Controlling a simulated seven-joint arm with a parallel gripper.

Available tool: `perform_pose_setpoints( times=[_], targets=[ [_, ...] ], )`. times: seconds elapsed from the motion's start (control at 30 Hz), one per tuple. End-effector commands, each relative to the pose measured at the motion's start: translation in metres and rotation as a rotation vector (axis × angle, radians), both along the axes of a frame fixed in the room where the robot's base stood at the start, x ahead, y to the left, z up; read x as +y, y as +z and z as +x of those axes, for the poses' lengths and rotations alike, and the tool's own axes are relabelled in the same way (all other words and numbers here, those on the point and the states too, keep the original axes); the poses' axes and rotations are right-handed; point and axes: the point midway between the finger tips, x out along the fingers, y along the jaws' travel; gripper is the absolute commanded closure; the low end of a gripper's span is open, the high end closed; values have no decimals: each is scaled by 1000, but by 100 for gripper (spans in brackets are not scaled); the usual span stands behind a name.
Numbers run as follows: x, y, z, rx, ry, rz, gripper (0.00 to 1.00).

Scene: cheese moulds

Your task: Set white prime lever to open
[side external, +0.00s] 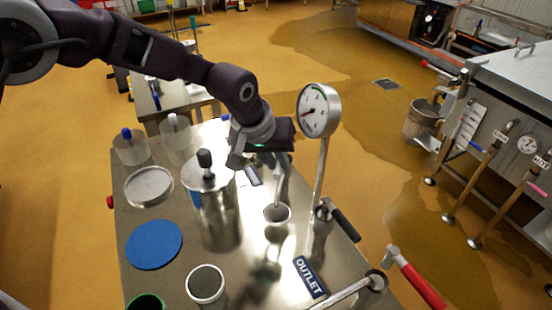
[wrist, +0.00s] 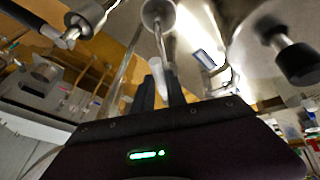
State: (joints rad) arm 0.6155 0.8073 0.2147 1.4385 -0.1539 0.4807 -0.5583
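The white prime lever (wrist: 160,76) shows in the wrist view as a pale handle between the two dark fingers of my gripper (wrist: 162,90). The fingers are close together and appear shut on it. In the side view my gripper (side external: 262,165) is low over the metal table, between the steel canister and the round gauge. There the lever is largely hidden by my gripper. A thin metal rod (side external: 279,192) drops below my gripper to a round cup-like fitting (side external: 277,214) on the table.
The gauge (side external: 319,110) stands on a post close right of my gripper. The steel canister (side external: 211,195) with a black knob is close left. A black-handled lever (side external: 343,224), a red-handled lever (side external: 415,278) and the OUTLET label (side external: 310,277) are at the right. A blue disc (side external: 154,244) lies front left.

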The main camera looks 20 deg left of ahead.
Motion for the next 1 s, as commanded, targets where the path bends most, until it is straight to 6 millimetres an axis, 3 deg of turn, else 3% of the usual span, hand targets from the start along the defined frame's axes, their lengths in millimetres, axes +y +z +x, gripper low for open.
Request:
perform_pose_setpoints(
  times=[0.03,0.1,0.4,0.7,1.0],
  targets=[
    [0,0,0,1,-1,0,72],
    [0,0,0,1,-1,0,62],
    [0,2,-1,-1,-1,0,62],
    [7,53,-23,-3,-1,-2,62],
    [9,64,-29,0,-1,0,62]
  ],
)
